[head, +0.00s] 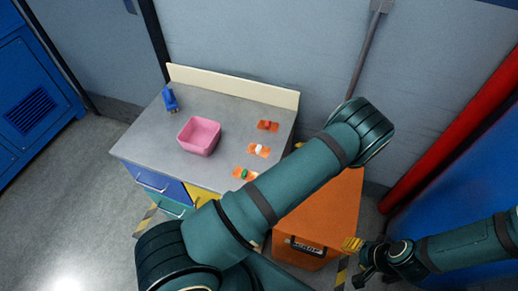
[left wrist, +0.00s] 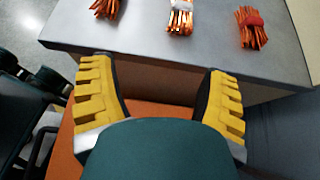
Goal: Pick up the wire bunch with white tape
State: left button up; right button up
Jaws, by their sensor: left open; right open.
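The wire bunch with white tape (head: 259,150) is a flat orange bundle on the grey worktop, between a bunch with red tape (head: 268,125) and one with green tape (head: 245,174). In the left wrist view the white-taped bunch (left wrist: 180,18) is at the top centre, past the worktop edge and between my fingers' lines. My left gripper (left wrist: 160,68) is open and empty, short of the worktop edge; it is hidden in the head view. My right gripper (head: 357,260) is open and empty at the lower right, away from the worktop.
A pink bin (head: 199,136) and a blue object (head: 170,99) stand on the worktop (head: 226,112), which has a raised cream back edge (head: 232,85). An orange case (head: 325,212) stands beside it, partly under my left arm. A red pipe (head: 455,125) runs at the right.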

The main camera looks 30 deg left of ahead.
aim_at(267, 150)
pick_arm(q)
jog(key=shift+m+t+y, duration=0.3)
jog(key=shift+y, duration=0.5)
jog(key=a, duration=0.4)
jog(key=a+f, duration=0.1)
jog(key=a, duration=0.2)
jog(key=shift+a, duration=0.1)
jog(key=shift+w+x, duration=0.1)
jog(key=shift+x, duration=1.25)
jog(key=shift+w+x, duration=0.15)
jog(key=shift+x, duration=1.2)
jog(key=shift+r, duration=0.1)
jog(key=shift+c, duration=0.2)
jog(key=c, duration=1.2)
